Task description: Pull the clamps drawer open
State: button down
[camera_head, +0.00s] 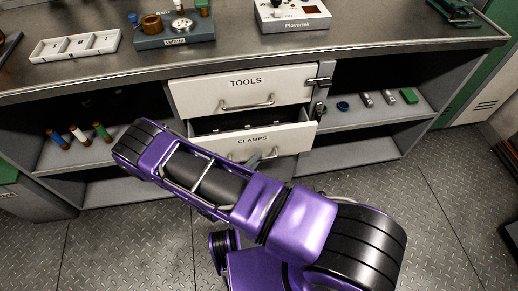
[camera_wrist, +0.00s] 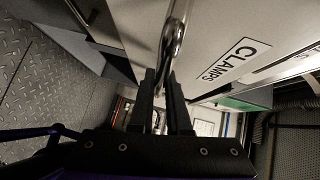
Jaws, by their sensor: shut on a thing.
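The clamps drawer (camera_head: 290,136) is the light grey lower drawer in the head view, under the tools drawer (camera_head: 245,90). It stands partly out, and its dark inside shows above its front. Its front (camera_wrist: 210,30) with the CLAMPS label fills much of the wrist view. The metal bar handle (camera_wrist: 177,28) runs down between the fingers of my gripper (camera_wrist: 163,88). My gripper is shut on this handle. In the head view, my purple arm hides most of the handle and of the gripper.
Open shelves flank the drawers. The left shelf holds several small bottles (camera_head: 78,135); the right holds small metal pieces and a green block (camera_head: 409,96). A latch (camera_head: 319,84) sits at the drawers' right edge. The chequered floor (camera_head: 450,190) in front is clear.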

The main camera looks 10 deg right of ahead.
jog(key=s+b, duration=0.1)
jog(key=s, duration=2)
jog(key=c, duration=0.9)
grip_release()
jog(key=shift+s+a, duration=0.1)
jog(key=v, duration=1.7)
jog(key=shift+a, duration=0.15)
